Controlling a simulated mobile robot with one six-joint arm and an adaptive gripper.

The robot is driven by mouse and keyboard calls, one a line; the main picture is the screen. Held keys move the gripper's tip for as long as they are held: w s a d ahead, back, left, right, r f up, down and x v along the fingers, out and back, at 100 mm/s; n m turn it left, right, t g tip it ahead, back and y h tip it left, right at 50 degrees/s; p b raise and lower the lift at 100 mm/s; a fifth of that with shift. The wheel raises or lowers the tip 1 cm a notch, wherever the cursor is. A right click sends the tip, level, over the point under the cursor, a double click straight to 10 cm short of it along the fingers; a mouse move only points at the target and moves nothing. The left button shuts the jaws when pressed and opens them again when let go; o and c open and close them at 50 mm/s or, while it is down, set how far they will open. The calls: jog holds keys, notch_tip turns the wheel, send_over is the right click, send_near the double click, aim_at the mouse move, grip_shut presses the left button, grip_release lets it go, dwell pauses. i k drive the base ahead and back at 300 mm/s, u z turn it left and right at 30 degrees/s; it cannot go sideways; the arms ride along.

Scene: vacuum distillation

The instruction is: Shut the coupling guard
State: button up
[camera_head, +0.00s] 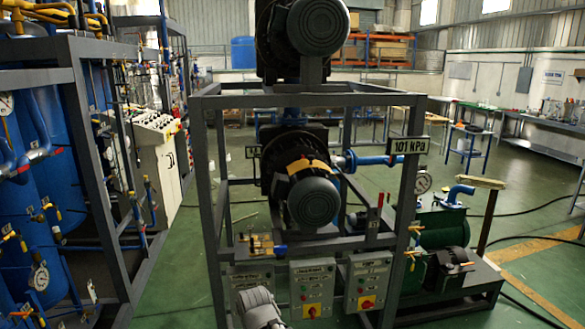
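I cannot pick out the coupling guard with certainty. A yellow-orange piece (307,166) lies across the top of the middle dark pump-and-motor unit (314,203) inside the grey frame. A smaller orange piece (459,257) shows at the dark motor of the green machine (443,227) on the low skid at the right. Whether either piece is a guard, and whether it is open or shut, I cannot tell. A light grey rounded part (260,306) at the bottom edge looks like part of my arm. No gripper fingers show.
The grey frame (213,200) stands in front, with control boxes (312,284) low on it and a "101 kPa" sign (410,146) at its right. Blue tanks in a rack (75,150) crowd the left. A post (487,222) stands by the skid.

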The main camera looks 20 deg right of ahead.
aim_at(311, 162)
jog(key=k, duration=1)
jog(key=z, duration=0.7)
jog(key=i, duration=1.3)
jog(key=u, duration=0.05)
